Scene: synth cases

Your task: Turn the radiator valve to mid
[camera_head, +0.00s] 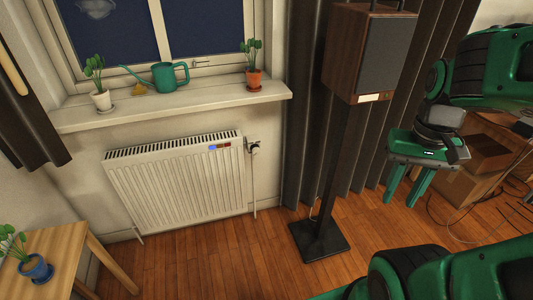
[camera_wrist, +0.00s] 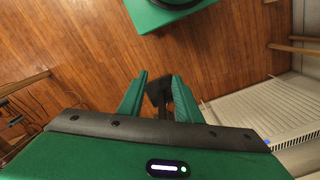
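The radiator valve (camera_head: 254,148) is a small dark knob with a pale part, at the upper right end of the white radiator (camera_head: 175,190) in the head view. Its setting is too small to read. My gripper (camera_head: 402,199) hangs at the right, well away from the valve, with the speaker stand between them in the picture. Its two green fingers are apart with nothing between them. The wrist view shows the open fingers (camera_wrist: 160,78) over the floor and the radiator (camera_wrist: 265,108) at the right. I cannot make out the valve there.
A tall speaker (camera_head: 372,50) on a black stand (camera_head: 322,240) stands right of the radiator, before dark curtains (camera_head: 300,120). The windowsill (camera_head: 190,103) above juts out, bearing plants and a watering can (camera_head: 170,77). Cardboard boxes (camera_head: 462,188) and cables lie at the right.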

